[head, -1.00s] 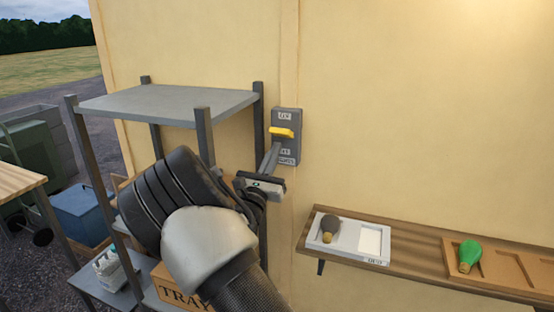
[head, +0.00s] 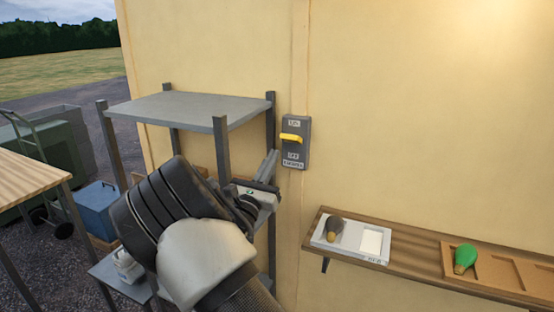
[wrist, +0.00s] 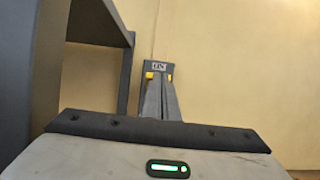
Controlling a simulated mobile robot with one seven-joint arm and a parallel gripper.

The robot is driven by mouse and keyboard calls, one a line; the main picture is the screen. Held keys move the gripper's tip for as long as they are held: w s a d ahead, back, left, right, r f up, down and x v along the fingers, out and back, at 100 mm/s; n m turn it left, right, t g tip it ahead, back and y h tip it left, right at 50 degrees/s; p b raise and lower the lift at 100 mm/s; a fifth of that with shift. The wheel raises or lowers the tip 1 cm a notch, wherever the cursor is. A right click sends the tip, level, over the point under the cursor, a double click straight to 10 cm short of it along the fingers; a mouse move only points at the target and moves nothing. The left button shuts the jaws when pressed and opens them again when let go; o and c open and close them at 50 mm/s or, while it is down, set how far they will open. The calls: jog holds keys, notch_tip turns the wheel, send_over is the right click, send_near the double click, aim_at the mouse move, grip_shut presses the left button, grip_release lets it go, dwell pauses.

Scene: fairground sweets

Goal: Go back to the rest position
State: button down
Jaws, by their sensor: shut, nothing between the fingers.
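My gripper (head: 270,163) is raised in front of the grey shelf rack, its fingers together and empty. In the head view it is just left of the grey wall switch box (head: 302,155), with a small gap between them. The box has a yellow lever (head: 291,138) below its upper label and above its "OFF" label. In the wrist view the closed fingers (wrist: 160,88) point at the box (wrist: 158,68) and cover most of it; yellow shows on both sides of the fingers.
The rack (head: 190,106) stands close beside and behind my arm. A wooden wall shelf (head: 420,268) at right carries a white tray (head: 350,250) with a dark bulb (head: 335,228), and a green bulb (head: 465,257) in a wooden holder. A wooden table (head: 30,172) is at left.

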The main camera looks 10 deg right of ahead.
jog(key=shift+s+a+r, duration=0.1)
jog(key=shift+s+a, duration=0.1)
jog(key=shift+s, duration=0.15)
jog(key=shift+w, duration=0.1)
jog(key=s+d+r+m+g+h, duration=0.1)
jog(key=s+d+m+g+h, duration=0.1)
jog(key=s+d+m+g, duration=0.5)
jog(key=s+d+m+g+h, duration=0.25)
jog(key=d+m+g, duration=0.2)
jog(key=d, duration=0.55)
jog(key=s+d+f+m+g+y, duration=0.2)
jog(key=s+d+m+g+y, duration=0.25)
jog(key=s, duration=0.65)
jog(key=s+a+f+m+g+y, duration=0.25)
jog(key=s+m+y, duration=0.25)
jog(key=s+m, duration=0.45)
jog(key=s+a+r+m+t+y, duration=0.1)
jog(key=s+a+m+t+y, duration=0.1)
jog(key=s+a, duration=0.3)
jog(key=s+a+r+m+t+y, duration=0.2)
jog(key=s+a+y, duration=0.2)
jog(key=a, duration=0.4)
jog(key=shift+s+a+r+y, duration=0.15)
jog(key=shift+s+y, duration=0.25)
jog(key=shift+s, duration=0.3)
